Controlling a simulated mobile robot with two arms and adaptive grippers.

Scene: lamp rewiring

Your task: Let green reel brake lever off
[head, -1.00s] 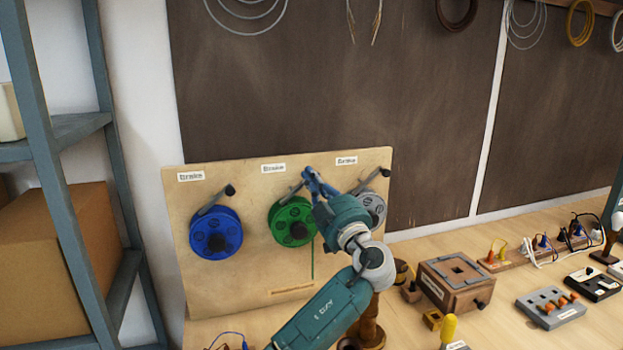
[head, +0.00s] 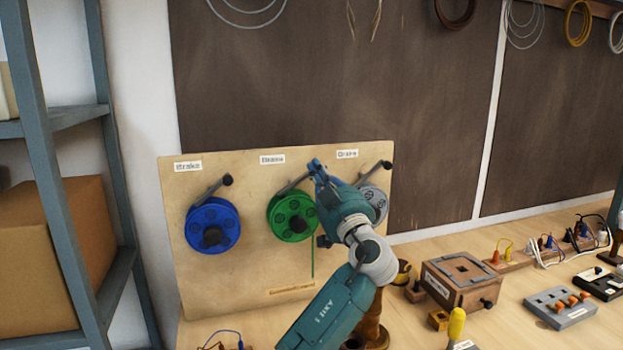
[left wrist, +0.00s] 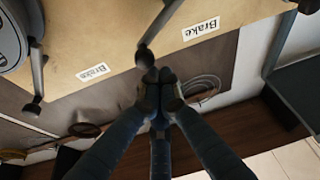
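The green reel (head: 284,220) hangs on an upright tan board (head: 240,260), with a green strand hanging down below it. Its grey brake lever (head: 290,186) slants up to the right; the knob end is hidden behind my left gripper (head: 316,166) in the head view. In the left wrist view this lever (left wrist: 162,20) ends in a dark knob (left wrist: 145,58) right at the tips of my left gripper (left wrist: 159,76). Its fingers are drawn together; the knob is just beyond them, and I cannot tell whether they touch. My right gripper is not in view.
A blue reel (head: 200,228) with its lever is at left, and a grey reel (head: 374,202) is partly behind my left arm. "Brake" labels (head: 273,159) sit above. Shelving is at far left.

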